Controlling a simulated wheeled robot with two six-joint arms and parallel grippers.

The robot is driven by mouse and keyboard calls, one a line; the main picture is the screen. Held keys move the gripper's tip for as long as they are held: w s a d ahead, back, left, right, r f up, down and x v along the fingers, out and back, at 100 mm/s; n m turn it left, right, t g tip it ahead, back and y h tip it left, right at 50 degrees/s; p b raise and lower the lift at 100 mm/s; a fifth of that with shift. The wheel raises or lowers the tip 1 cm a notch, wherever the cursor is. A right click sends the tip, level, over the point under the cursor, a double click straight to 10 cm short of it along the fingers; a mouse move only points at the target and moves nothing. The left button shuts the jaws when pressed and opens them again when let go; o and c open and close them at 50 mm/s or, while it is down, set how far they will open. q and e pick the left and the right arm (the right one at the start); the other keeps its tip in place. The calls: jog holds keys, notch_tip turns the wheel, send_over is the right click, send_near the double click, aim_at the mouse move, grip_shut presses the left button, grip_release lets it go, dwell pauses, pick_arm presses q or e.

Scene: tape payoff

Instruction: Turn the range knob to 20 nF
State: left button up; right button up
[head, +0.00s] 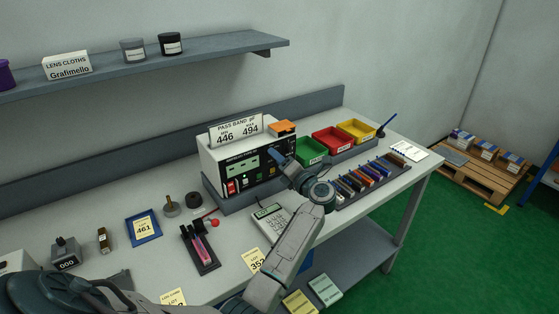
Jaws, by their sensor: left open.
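The white meter (217,157) stands on a grey base at the back middle of the bench. Its dark front panel carries a greenish display (240,163), with red, white and green parts below it. A sign reading PASS BAND, 446 and 494, stands on its top. My left gripper (279,158) is open in front of the panel's right part. The range knob cannot be made out; the gripper and wrist cover that part of the panel. I cannot tell whether the fingers touch the knob. The knob's setting is not readable. My right gripper is not in view.
Green (311,150), red (333,141) and yellow (357,130) bins stand right of the meter. A dark rack of several components (372,181) lies before them. A calculator (284,223), a black holder (200,249) and a blue tray (143,227) lie on the bench.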

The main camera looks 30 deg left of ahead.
pick_arm(q)
jog(key=shift+d, duration=0.1)
jog(key=b+v, duration=0.4)
jog(key=v, duration=0.6)
jog(key=shift+d, duration=0.3)
jog(key=shift+s+f, duration=0.1)
jog(key=shift+s, duration=0.05)
